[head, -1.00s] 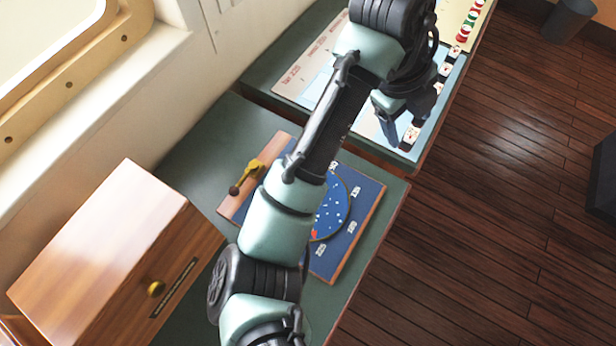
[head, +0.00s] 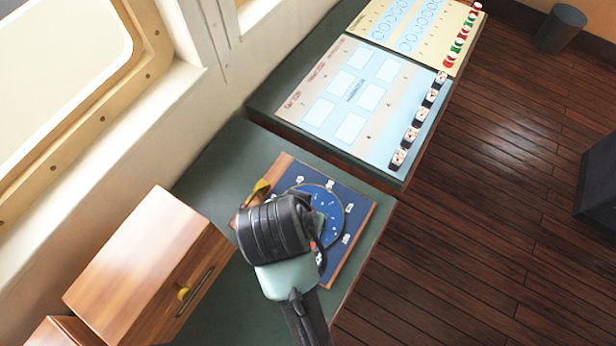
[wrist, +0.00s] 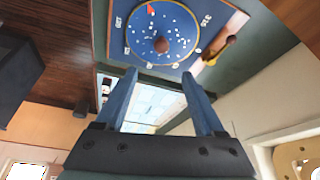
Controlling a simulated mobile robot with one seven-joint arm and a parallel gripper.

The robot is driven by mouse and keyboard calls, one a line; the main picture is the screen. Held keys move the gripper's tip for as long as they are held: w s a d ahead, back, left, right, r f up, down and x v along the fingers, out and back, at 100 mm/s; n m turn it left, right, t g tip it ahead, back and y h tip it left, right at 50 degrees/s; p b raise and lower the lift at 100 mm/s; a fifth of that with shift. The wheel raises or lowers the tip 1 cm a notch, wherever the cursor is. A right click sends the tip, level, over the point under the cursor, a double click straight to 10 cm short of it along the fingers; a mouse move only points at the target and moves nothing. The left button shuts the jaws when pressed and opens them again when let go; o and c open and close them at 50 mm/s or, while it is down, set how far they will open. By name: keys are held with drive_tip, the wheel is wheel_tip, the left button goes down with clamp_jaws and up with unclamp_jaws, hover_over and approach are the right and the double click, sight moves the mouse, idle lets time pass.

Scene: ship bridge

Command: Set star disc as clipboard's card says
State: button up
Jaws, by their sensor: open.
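The star disc (head: 328,220) is a round blue dial with white specks, set in a blue board with a wooden edge on the green counter. In the wrist view the disc (wrist: 172,22) shows a brown central knob (wrist: 161,45) and a red mark near its rim. Small white labels surround it, too small to read surely. A brass lever (head: 260,188) sits at the board's left side. My gripper (wrist: 159,74) is open and empty, its blue fingers pointing toward the board; my wrist hides it in the head view. I see no clipboard or card.
A wooden box (head: 150,265) with a brass-knobbed drawer stands left of the board. Beyond, the counter holds a pale blue chart (head: 350,95) with several small pieces along its right edge, and a yellow board (head: 415,25).

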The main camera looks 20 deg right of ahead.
drive_tip(key=p+x, duration=0.1)
drive_tip(key=x, duration=1.1)
drive_tip(key=shift+a+f, duration=0.1)
drive_tip(key=shift+f, duration=0.35)
drive_tip(key=shift+c, duration=0.2)
clamp_jaws()
idle(0.7)
